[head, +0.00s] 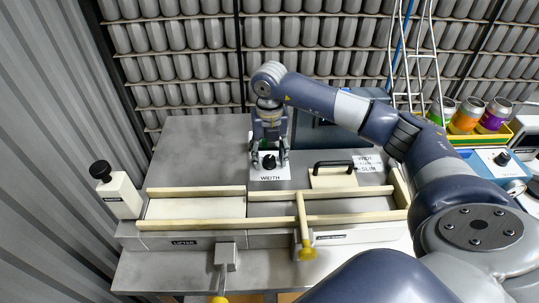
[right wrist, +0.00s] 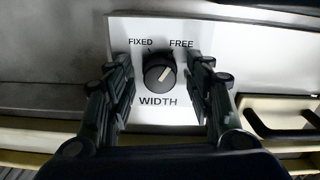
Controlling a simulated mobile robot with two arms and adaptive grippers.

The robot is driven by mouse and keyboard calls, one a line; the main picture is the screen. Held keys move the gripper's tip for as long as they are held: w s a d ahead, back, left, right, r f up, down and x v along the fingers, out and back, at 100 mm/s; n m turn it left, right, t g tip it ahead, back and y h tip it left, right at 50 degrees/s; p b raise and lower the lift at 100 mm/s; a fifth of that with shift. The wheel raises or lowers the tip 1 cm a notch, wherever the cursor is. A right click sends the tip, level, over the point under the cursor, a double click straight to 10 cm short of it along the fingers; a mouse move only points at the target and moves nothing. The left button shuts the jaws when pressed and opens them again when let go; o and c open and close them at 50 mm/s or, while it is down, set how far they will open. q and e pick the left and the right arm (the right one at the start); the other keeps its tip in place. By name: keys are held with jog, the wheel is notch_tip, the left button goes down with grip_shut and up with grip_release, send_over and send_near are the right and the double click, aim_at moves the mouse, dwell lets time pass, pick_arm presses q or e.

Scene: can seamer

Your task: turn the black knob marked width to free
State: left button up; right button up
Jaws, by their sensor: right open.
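The black width knob (right wrist: 159,72) sits on a white plate (right wrist: 148,30) printed FIXED at upper left, FREE at upper right and WIDTH below. In the head view the knob (head: 269,161) shows small between the fingers. My right gripper (head: 270,164) points down over the plate, open. In the right wrist view its two fingers (right wrist: 161,66) stand on the left and right of the knob, with a visible gap on each side. My left gripper is not in view.
Pale guide rails (head: 190,192) run across the machine in front of the plate. A black handle (head: 333,165) stands right of it. A black-topped lever (head: 100,170) is at far left. Colored cans (head: 467,115) stand at right; shelves of grey cans (head: 180,68) fill the back.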

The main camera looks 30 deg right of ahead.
aim_at(269, 158)
jog(key=shift+r, duration=0.15)
notch_tip(269, 158, up, 12)
dwell(0.3)
jog(key=shift+f, duration=0.2)
dwell(0.3)
